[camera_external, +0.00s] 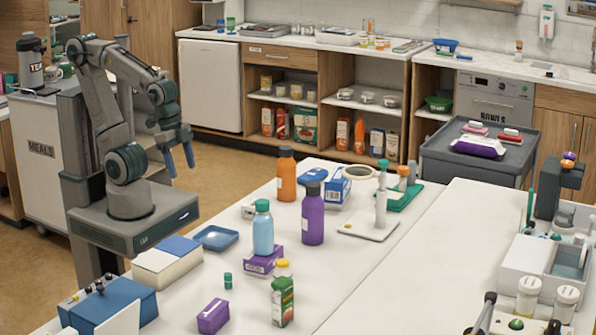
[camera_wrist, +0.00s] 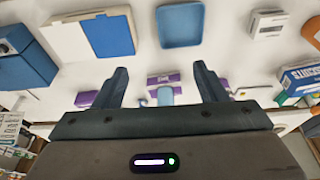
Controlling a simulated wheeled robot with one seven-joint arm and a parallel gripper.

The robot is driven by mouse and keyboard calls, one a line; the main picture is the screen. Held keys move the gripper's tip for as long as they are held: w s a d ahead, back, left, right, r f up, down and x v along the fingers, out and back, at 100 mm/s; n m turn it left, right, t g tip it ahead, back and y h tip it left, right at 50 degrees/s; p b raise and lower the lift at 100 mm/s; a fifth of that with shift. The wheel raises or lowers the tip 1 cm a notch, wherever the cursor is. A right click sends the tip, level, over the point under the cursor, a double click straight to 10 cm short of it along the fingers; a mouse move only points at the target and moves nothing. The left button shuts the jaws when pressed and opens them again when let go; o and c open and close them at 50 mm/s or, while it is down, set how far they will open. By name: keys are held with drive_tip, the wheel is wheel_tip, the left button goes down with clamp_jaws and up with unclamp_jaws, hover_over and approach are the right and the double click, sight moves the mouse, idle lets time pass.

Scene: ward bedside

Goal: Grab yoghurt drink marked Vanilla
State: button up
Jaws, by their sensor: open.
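Several bottle-like containers stand on the white table (camera_external: 365,300): an orange bottle (camera_external: 286,178), a purple bottle (camera_external: 313,217), a light blue bottle (camera_external: 263,232) and a green carton with a yellow cap (camera_external: 282,300). No lettering reading Vanilla is legible, so I cannot tell which is the vanilla yoghurt drink. My gripper (camera_external: 181,166) is open and empty, raised in the air left of these containers. In the wrist view my gripper (camera_wrist: 160,82) has its fingers wide apart, with a purple box (camera_wrist: 164,79) visible beyond the gap.
A blue tray (camera_external: 215,238), a white-and-blue box (camera_external: 167,262), a blue box (camera_external: 116,300) and a small purple box (camera_external: 213,316) lie near the table's left side. A white stand (camera_external: 369,228) is right of the purple bottle. The table's middle right is clear.

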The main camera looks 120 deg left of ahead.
drive_tip(key=w+d+r+m, duration=0.1)
drive_tip(key=w+r+m, duration=0.3)
drive_tip(key=w, duration=0.6)
drive_tip(key=m+g+h+p, duration=0.1)
drive_tip(key=m+g+h, duration=0.15)
drive_tip(key=m, duration=1.25)
hover_over(281, 261)
drive_tip(key=a, duration=0.2)
drive_tip(key=a+x, duration=0.2)
drive_tip(key=x, duration=0.6)
drive_tip(key=shift+g+y, duration=0.35)
drive_tip(key=f, duration=0.3)
drive_tip(key=d+f, duration=0.1)
drive_tip(key=f, duration=0.1)
drive_tip(key=f+p, duration=0.1)
drive_tip(key=f, duration=0.2)
drive_tip(key=shift+s+d+f, duration=0.15)
drive_tip(key=shift+d+f, duration=0.15)
drive_tip(key=shift+d, duration=0.1)
drive_tip(key=shift+d+f+p, duration=0.2)
drive_tip(key=shift+f+p, duration=0.3)
drive_tip(key=shift+f, duration=0.85)
drive_tip(key=shift+d+f+p, duration=0.2)
drive_tip(key=shift+f+p, duration=0.3)
drive_tip(key=shift+f, duration=0.9)
drive_tip(key=c, duration=1.1)
